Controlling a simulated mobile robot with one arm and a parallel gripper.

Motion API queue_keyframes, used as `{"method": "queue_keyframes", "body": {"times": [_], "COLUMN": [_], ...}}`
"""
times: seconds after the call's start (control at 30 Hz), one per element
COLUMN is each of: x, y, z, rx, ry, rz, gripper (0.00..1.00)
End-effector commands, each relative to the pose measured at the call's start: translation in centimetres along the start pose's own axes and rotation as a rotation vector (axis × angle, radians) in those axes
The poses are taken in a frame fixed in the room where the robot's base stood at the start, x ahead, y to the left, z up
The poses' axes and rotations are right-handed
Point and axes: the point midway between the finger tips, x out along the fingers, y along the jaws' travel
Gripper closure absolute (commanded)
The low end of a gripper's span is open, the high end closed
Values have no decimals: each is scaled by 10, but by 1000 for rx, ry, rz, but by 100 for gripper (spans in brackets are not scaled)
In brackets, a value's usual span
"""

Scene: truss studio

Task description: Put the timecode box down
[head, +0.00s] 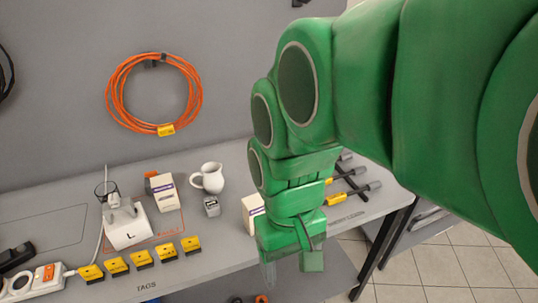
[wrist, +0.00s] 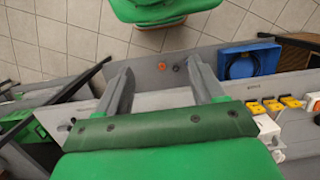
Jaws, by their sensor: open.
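My gripper (head: 290,266) is open at the front edge of the grey table (head: 225,250), pointing down. In the wrist view my gripper (wrist: 160,66) has its two grey fingers spread, with nothing held between them. A small grey box (head: 211,206) with a pale label stands on the table just in front of the white jug, apart from my gripper and to its left; it may be the timecode box, but I cannot tell for sure. A white box with a purple label (head: 252,212) stands close to the left of my gripper, partly hidden by it.
Another purple-labelled box (head: 163,192), the white jug (head: 208,178) and a white plug block marked L (head: 126,226) stand on the table. Several yellow tags (head: 142,259) line the front. Black rods (head: 350,184) lie at right. A blue tray (wrist: 248,62) shows in the wrist view.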

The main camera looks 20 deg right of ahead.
Motion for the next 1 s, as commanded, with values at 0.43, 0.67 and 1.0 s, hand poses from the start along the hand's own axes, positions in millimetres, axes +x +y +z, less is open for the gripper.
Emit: {"method": "queue_keyframes", "body": {"times": [0.43,0.67,1.0], "x": [-32,-42,-61], "y": [-13,-33,-58], "z": [-26,-58,-120], "rx": [112,209,409], "ry": [-5,-57,-164], "rz": [-70,-176,-367], "gripper": [32,32,32]}}
